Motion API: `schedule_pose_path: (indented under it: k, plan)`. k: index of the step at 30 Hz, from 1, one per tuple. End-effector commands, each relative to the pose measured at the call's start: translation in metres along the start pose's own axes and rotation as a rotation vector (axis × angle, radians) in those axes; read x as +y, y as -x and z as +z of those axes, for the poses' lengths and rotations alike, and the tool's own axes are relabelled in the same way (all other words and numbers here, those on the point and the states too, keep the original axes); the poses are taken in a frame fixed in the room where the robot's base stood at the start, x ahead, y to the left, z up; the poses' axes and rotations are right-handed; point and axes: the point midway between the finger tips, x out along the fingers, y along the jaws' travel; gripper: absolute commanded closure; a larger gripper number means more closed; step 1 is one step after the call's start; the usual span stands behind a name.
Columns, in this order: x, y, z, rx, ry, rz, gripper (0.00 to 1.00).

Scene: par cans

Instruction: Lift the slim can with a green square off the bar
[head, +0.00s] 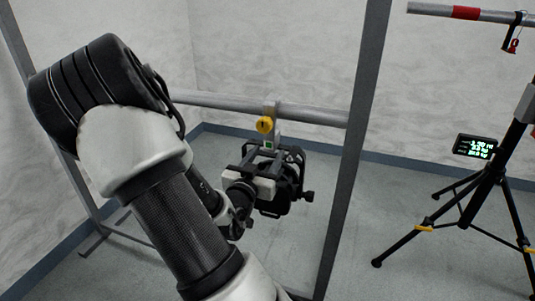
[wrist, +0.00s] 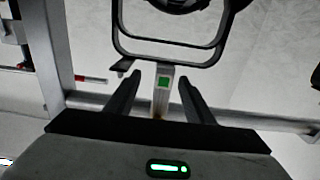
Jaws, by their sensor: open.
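The slim can (head: 290,192) is a black lamp hanging from the bar (head: 318,116) by a pale clamp strip with a yellow knob (head: 264,125). The green square (head: 268,146) is on that strip, just above the can's yoke. My gripper (head: 267,153) is in front of the can and hides part of it. In the wrist view, my open fingers (wrist: 160,92) stand on either side of the strip with the green square (wrist: 163,82), with a gap on both sides. The can's black yoke (wrist: 170,54) and part of its body show at the top edge.
Grey uprights (head: 357,130) hold the bar's ends. At the right stands a black tripod (head: 487,182) with a lit display (head: 477,147). The floor below the can looks clear.

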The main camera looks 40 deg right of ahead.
Motion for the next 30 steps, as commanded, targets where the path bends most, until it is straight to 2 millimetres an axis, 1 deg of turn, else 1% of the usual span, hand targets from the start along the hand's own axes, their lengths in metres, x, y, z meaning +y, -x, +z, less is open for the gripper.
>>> schedule_pose_path:
  k: [1,3,8,11,15,18,21,27,28,30]
  plan:
    - [0.000,-0.009,-0.001,0.002,-0.001,0.002,0.52]
    - [0.000,-0.017,0.000,0.000,0.000,0.001,0.52]
    - [-0.001,-0.027,-0.001,0.001,0.000,0.000,0.52]
    - [-0.003,-0.037,-0.002,0.001,0.000,0.000,0.52]
    - [-0.009,-0.058,-0.006,0.003,-0.001,0.000,0.52]
    - [-0.008,-0.071,-0.005,0.001,0.001,0.000,0.52]
    - [-0.008,-0.077,-0.005,0.000,0.001,0.000,0.52]
    - [-0.008,-0.077,-0.006,-0.001,0.000,-0.001,0.52]
    - [-0.008,-0.077,-0.006,-0.001,0.000,-0.001,0.53]
    - [-0.008,-0.077,-0.006,0.000,0.000,-0.001,0.65]
